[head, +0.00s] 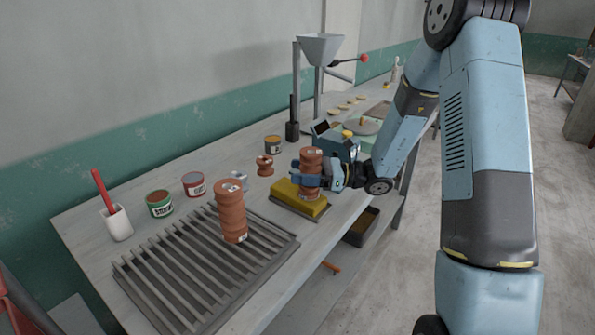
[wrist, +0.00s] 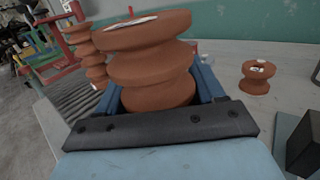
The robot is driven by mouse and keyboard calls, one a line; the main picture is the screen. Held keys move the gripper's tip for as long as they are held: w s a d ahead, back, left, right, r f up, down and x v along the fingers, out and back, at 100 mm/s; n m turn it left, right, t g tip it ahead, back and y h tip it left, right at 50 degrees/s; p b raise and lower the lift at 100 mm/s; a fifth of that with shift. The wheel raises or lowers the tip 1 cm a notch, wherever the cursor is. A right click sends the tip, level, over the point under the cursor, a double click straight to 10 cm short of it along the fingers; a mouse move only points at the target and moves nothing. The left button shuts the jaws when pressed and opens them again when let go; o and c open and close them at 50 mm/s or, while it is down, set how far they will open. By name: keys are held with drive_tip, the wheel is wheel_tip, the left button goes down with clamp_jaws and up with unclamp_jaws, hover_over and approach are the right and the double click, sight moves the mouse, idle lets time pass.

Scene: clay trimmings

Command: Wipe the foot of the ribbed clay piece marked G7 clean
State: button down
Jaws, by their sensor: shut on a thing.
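My gripper (head: 312,178) is shut on a ribbed reddish-brown clay piece (head: 311,160), which stands upright. The same piece fills the middle of the wrist view (wrist: 150,65), with a pale label on its top; I cannot read the mark. Its foot is over the yellow sponge block (head: 287,192), which sits in a dark tray; it looks to be on or just above the sponge, and I cannot tell if it touches. A taller ribbed piece (head: 231,208) stands on the slatted rack, its label also unreadable.
The grey slatted rack (head: 165,285) fills the near bench. A small clay spool (head: 265,165) stands behind the sponge. Paint tins (head: 160,204), a white cup (head: 117,222) with a red handle, and a funnel stand (head: 320,50) line the back. A dark bin (head: 362,228) sits below.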

drive_tip(key=shift+s+d, duration=0.1)
drive_tip(key=shift+w+a, duration=0.8)
drive_tip(key=shift+a, duration=0.25)
drive_tip(key=shift+w+a, duration=0.85)
drive_tip(key=shift+a, duration=0.15)
drive_tip(key=shift+w+a, duration=0.8)
drive_tip(key=shift+a, duration=0.25)
drive_tip(key=shift+s, duration=0.1)
drive_tip(key=shift+s+d, duration=0.75)
drive_tip(key=shift+d, duration=0.3)
drive_tip(key=shift+s+d, duration=0.8)
drive_tip(key=shift+d, duration=0.25)
drive_tip(key=shift+s+d, duration=0.75)
drive_tip(key=shift+d, duration=0.3)
drive_tip(key=shift+a, duration=0.1)
drive_tip(key=shift+w+a, duration=0.8)
drive_tip(key=shift+a, duration=0.25)
drive_tip(key=shift+w+a, duration=0.8)
drive_tip(key=shift+a, duration=0.2)
drive_tip(key=shift+w+a, duration=0.8)
drive_tip(key=shift+a, duration=0.25)
